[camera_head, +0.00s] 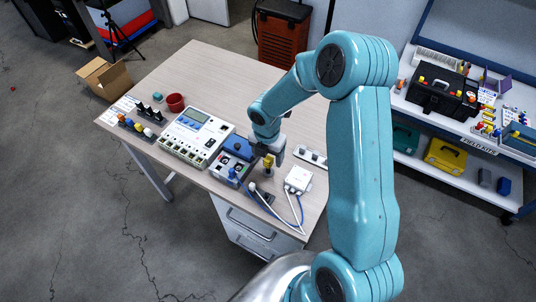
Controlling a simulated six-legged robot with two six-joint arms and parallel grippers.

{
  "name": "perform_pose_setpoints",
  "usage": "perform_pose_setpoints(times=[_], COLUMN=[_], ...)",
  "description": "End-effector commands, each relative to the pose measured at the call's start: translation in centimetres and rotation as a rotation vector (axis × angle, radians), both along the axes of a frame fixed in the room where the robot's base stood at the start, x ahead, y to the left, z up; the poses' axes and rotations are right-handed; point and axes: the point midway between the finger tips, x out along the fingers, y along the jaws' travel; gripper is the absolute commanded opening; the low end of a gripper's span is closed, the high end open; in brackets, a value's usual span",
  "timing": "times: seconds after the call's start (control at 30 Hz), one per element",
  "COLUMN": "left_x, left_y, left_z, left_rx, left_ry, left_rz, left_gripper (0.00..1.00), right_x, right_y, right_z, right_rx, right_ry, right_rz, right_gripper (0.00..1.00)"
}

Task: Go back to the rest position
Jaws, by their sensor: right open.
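My right arm reaches in from the lower right over the wooden table (195,70). My right gripper (268,163) points down near a yellow-topped part by the table's front right, and is open. Whether it touches that part cannot be told. A blue-and-grey box (230,168) is just left of the gripper. A white sensor box (298,180) with white and blue cables lies to its right. My left gripper is not in view.
A white device with a screen (198,135), a red cup (176,102) and a rack of colored knobs (139,130) stand on the table's left. The far table top is clear. A shelf with a black toolbox (441,97) stands at right.

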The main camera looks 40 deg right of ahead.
Motion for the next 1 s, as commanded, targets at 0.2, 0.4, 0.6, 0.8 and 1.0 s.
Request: perform_pose_setpoints(times=[0.2, 0.4, 0.6, 0.8, 1.0], left_x=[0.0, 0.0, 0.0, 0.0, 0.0], left_y=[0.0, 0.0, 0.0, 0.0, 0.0], left_z=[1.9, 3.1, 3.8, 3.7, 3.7], left_rx=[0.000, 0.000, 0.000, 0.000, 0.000], left_ry=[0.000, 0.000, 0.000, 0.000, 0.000], left_rz=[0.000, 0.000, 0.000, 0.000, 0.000], left_gripper=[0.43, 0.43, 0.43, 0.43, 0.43], right_x=[0.0, 0.0, 0.0, 0.0, 0.0], right_y=[0.0, 0.0, 0.0, 0.0, 0.0], right_z=[2.1, 3.6, 4.5, 4.4, 4.4], right_rx=[0.000, -0.001, 0.000, 0.000, 0.000], right_ry=[-0.001, -0.001, -0.001, 0.000, 0.000], right_rz=[0.000, 0.000, 0.000, 0.000, 0.000], right_gripper=[0.70, 0.70, 0.70, 0.70, 0.70])
